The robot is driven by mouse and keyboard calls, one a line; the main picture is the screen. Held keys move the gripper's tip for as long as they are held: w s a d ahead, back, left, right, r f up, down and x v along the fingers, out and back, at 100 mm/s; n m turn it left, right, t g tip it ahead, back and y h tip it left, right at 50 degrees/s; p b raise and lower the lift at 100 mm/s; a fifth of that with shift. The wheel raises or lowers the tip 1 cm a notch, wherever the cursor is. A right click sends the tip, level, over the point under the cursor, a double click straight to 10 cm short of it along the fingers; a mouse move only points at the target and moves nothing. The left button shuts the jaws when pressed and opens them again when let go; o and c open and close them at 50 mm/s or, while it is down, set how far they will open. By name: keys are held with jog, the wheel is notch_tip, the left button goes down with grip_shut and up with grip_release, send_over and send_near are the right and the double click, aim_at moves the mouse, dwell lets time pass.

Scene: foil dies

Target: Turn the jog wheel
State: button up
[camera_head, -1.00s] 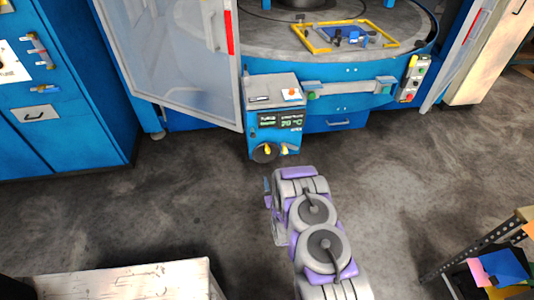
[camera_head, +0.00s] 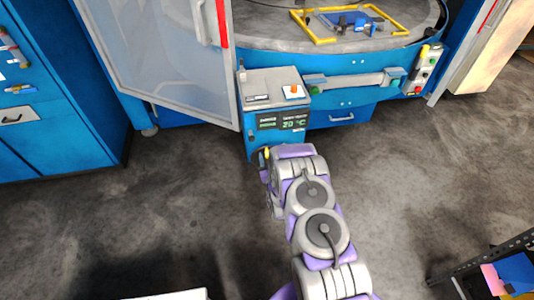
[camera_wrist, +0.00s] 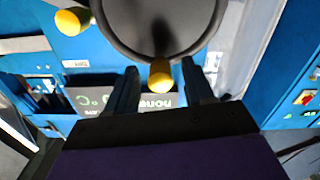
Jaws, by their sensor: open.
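In the head view my arm hides most of the wheel, and only a bit of yellow knob (camera_head: 266,153) shows beside my wrist. The wheel is on the front of the blue control box (camera_head: 272,144), below its lit display.
A second yellow knob (camera_wrist: 72,21) sits beside the wheel on the blue panel. A grey door (camera_head: 160,60) stands open left of the box. A handrail (camera_head: 355,82) and a button panel (camera_head: 425,70) are to the right.

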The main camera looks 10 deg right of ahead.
jog(key=shift+c, duration=0.3)
jog(key=shift+a, duration=0.1)
grip_shut()
